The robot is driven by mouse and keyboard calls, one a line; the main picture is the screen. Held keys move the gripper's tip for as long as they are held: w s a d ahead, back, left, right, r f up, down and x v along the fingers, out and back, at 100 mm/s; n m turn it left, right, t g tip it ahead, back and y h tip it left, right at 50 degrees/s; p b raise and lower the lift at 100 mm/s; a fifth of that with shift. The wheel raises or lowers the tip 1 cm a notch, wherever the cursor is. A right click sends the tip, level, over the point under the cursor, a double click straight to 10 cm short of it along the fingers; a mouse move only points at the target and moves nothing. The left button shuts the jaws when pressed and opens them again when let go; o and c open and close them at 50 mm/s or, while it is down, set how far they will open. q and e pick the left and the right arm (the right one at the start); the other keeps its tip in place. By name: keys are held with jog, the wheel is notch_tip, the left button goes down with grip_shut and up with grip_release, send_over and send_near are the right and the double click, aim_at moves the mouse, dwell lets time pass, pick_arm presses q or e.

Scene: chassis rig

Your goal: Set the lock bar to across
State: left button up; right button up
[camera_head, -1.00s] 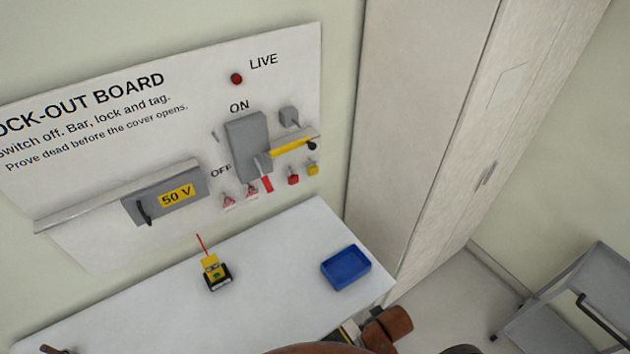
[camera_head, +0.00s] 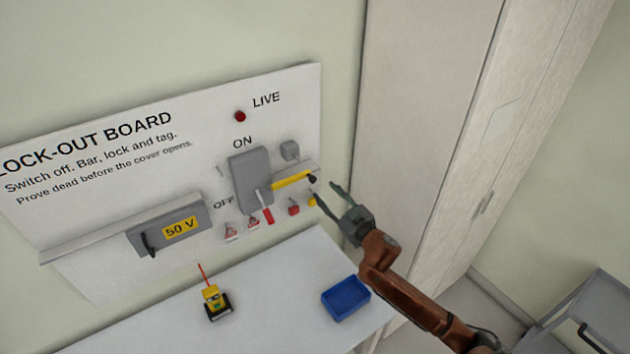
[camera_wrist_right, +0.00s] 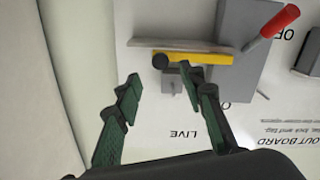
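The lock bar (camera_head: 293,181) is a yellow bar with a black knob (camera_head: 312,179) at its right end, on the board just right of the grey switch box (camera_head: 250,176). The red-handled lever (camera_head: 267,214) points down toward OFF. My right gripper (camera_head: 327,195) is open and empty, its fingers pointing at the board just right of the knob. In the right wrist view the yellow bar (camera_wrist_right: 212,58) and knob (camera_wrist_right: 160,61) appear ahead of the open fingers (camera_wrist_right: 160,78); contact cannot be told. My left gripper is out of view.
Red and yellow padlocks and tags hang below the bar. The white table (camera_head: 270,275) holds a yellow-black tester (camera_head: 214,301) and a blue tray (camera_head: 345,298). A tall cabinet (camera_head: 420,120) stands close on the right.

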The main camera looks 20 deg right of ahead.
aim_at(314, 180)
jog(key=w, duration=0.2)
jog(key=w+p, duration=0.1)
jog(key=w, duration=0.1)
jog(key=w+a, duration=0.1)
jog(key=w, duration=0.2)
jog(key=shift+r, duration=0.2)
jog(key=shift+w+a+f+p, duration=0.1)
jog(key=shift+w+p, duration=0.2)
jog(key=shift+w, duration=0.15)
grip_shut()
